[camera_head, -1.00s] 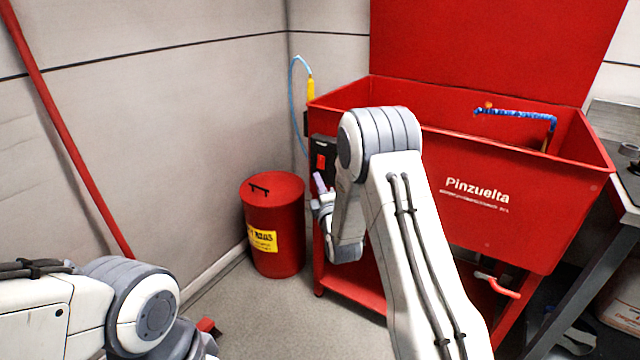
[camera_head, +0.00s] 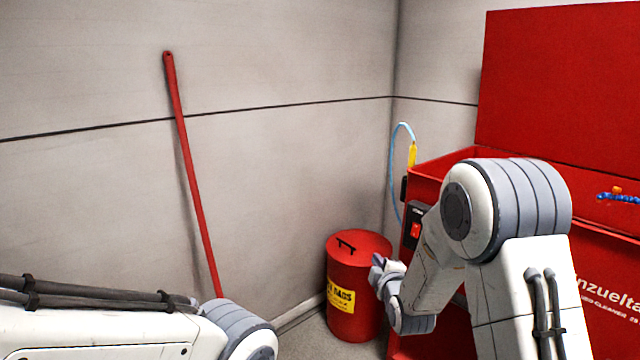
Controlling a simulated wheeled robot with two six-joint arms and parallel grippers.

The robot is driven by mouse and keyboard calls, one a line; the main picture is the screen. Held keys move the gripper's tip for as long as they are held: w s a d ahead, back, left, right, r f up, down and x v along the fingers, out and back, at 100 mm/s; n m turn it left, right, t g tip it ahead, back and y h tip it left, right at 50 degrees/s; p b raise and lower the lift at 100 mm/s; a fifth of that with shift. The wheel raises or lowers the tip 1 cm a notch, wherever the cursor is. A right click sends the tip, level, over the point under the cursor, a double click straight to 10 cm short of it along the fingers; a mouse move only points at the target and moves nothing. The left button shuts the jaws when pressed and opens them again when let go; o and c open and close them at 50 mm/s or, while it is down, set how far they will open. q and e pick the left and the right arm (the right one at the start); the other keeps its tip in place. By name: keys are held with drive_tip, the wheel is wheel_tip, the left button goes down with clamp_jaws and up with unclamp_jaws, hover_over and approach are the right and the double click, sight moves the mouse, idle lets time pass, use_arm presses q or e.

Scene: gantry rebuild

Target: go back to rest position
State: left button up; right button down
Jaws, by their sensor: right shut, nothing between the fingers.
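My right gripper (camera_head: 380,268) shows small at the end of my right arm, in front of the red bin and beside the washer's left side. It is shut and empty, and my own arm links hide part of the wrist. My left arm comes in from the lower left. Its gripper is outside the picture.
The red parts washer (camera_head: 447,163) with its raised lid stands at the right. A red lidded bin (camera_head: 342,262) with a yellow label stands in the corner. A red pole (camera_head: 190,165) leans on the grey wall. A little bare floor (camera_head: 312,338) shows below.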

drive_tip(key=s+a+m+g+y, duration=0.2)
drive_tip(key=s+a+m+g, duration=0.2)
drive_tip(key=s+a+g, duration=0.75)
drive_tip(key=s+m+g+h, duration=0.1)
drive_tip(key=s+m+g, duration=0.3)
drive_tip(key=s, duration=2.5)
wheel_tip(320, 180, up, 24)
drive_tip(key=p, duration=2.4)
drive_tip(key=shift+s+d+h, duration=0.15)
drive_tip(key=shift+s+h, duration=0.1)
drive_tip(key=shift+h, duration=0.05)
drive_tip(key=shift+f, duration=0.15)
